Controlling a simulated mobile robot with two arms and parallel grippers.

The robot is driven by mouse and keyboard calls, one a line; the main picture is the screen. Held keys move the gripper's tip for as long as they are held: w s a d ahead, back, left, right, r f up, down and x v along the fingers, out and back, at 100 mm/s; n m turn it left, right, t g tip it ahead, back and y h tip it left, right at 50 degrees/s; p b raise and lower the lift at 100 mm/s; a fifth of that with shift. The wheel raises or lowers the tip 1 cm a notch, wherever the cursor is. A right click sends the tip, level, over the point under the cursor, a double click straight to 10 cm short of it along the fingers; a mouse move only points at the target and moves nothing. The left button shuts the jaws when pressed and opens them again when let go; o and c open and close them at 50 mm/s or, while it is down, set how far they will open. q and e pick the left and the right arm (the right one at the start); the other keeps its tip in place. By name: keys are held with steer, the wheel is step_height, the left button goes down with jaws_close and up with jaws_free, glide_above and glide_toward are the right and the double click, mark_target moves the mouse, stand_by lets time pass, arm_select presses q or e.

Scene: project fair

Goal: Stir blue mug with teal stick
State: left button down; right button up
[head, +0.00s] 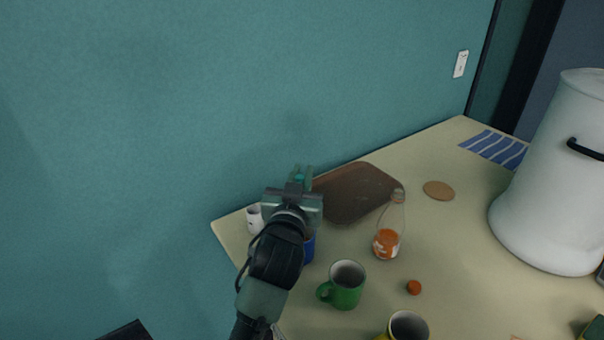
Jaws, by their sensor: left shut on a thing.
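My left gripper (301,183) reaches in from the bottom over the table's left end, near the wall. It is shut on the teal stick (299,177), of which only a small teal bit shows between the fingers. The blue mug (309,249) stands on the table, mostly hidden behind my left arm; only its right side shows. The gripper appears above and beyond the mug in the picture. Whether the stick's lower end is in the mug is hidden. My right gripper is not in view.
A green mug (345,286), a yellow mug (408,328) and a bottle with orange contents (387,241) stand to the right. A brown tray (357,186) lies behind, by the wall. A white cup (254,219) is at left. A large white container (552,185) stands at right.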

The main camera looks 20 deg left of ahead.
arm_select(q)
step_height(320, 180, down, 7)
steer(key=b, duration=0.5)
steer(key=shift+f, duration=0.2)
stand_by(0.4)
